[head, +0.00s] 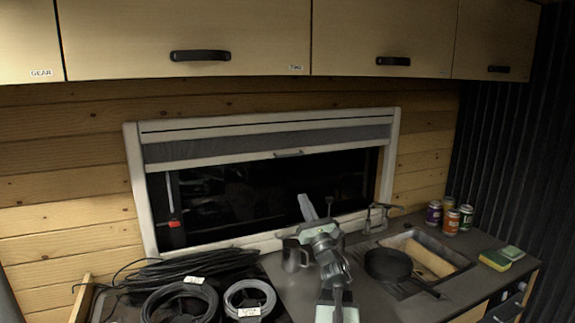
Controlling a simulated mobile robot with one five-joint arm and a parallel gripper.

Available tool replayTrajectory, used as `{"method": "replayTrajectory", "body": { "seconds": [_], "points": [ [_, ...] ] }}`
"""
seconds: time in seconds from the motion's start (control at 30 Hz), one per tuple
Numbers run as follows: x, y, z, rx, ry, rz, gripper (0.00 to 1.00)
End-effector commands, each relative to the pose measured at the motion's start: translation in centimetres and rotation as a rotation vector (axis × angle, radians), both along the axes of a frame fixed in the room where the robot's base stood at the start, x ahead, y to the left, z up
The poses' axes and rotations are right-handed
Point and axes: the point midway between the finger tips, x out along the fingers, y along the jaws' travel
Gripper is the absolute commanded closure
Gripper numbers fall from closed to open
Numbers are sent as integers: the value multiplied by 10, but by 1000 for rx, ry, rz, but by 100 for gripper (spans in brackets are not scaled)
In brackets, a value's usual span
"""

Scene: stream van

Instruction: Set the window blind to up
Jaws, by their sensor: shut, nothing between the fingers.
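The window blind (220,147) is a grey pleated band under the white top case of the window frame. Its white bottom bar (230,160) hangs in the upper part of the window, with a small dark handle (289,153) near its middle. The dark glass (250,195) below the bar is uncovered. My gripper (307,204) is raised in front of the lower window, below and slightly right of the handle, and apart from it in the picture. It is shut and empty. My arm hides part of the lower frame.
Overhead cupboards (250,40) run above the window. On the counter are coiled cables (190,302), a metal mug (294,256), a tap (375,215), a black pan (388,265) by the sink, several cans (450,222) and sponges (497,260). A red latch (174,223) is on the window's left.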

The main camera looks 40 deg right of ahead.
Motion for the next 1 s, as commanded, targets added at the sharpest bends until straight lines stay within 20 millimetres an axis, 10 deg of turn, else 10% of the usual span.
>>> {"method": "replayTrajectory", "body": {
  "seconds": [0.27, 0.7, 1.0],
  "points": [
    [9, -8, 11, 1, 0, -5, 100],
    [77, -37, 63, 0, 0, -6, 100],
    [81, -38, 97, -1, 0, -8, 100]
  ]
}}
